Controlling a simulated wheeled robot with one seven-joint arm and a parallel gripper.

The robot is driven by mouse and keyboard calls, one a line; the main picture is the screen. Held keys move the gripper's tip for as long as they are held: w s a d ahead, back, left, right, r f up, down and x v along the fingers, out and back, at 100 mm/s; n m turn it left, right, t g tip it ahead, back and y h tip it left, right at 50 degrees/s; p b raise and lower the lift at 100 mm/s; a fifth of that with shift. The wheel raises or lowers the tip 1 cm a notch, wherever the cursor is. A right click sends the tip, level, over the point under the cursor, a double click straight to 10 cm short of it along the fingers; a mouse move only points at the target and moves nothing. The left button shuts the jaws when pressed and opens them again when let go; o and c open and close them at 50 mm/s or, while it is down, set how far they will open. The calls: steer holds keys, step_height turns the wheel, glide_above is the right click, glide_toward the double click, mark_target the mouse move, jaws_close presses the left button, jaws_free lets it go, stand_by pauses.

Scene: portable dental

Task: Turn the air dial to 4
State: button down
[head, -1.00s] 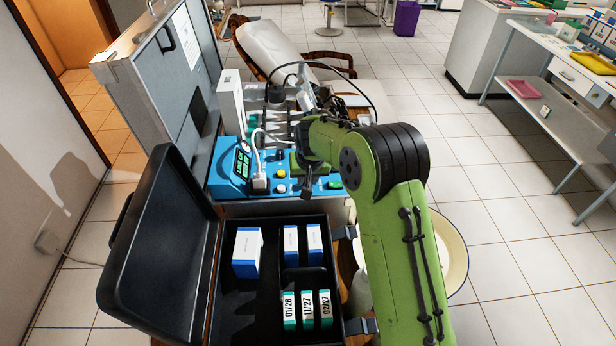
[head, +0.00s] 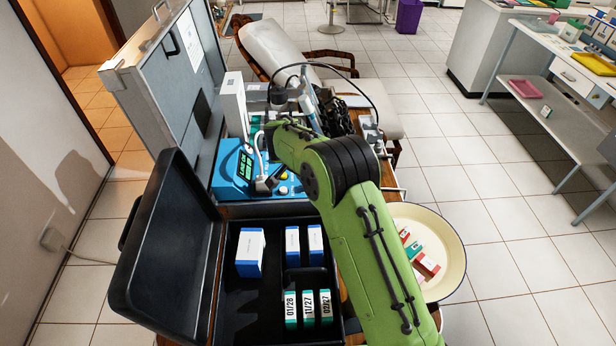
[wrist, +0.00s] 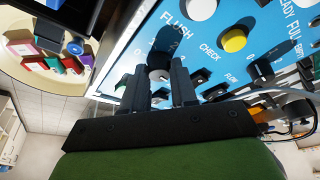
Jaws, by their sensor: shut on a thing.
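The blue dental unit (head: 228,182) stands behind the open black case, with a lit green display. In the wrist view its blue panel (wrist: 215,55) shows the words FLUSH and CHECK, a white button and a yellow button (wrist: 233,40). My gripper (wrist: 160,84) is at the panel edge, its two dark fingers closed on a dark dial (wrist: 159,62) with small white numbers around it. The fingers hide part of the dial, and its name and pointer cannot be read. A second black dial (wrist: 263,72) sits apart to the right.
The open black case (head: 240,300) holds several small boxes. A cream basin (head: 455,262) with boxes stands right of my arm. A black hose (head: 345,72) arches behind the unit.

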stand_by(0.4)
steer(key=c, duration=0.9)
jaws_free()
steer(key=p+v, duration=0.2)
steer(key=v, duration=1.3)
steer(key=shift+a+r+p, duration=0.2)
steer(key=shift+r+p, duration=0.1)
steer(key=shift+p, duration=0.1)
steer(key=shift+s, duration=0.1)
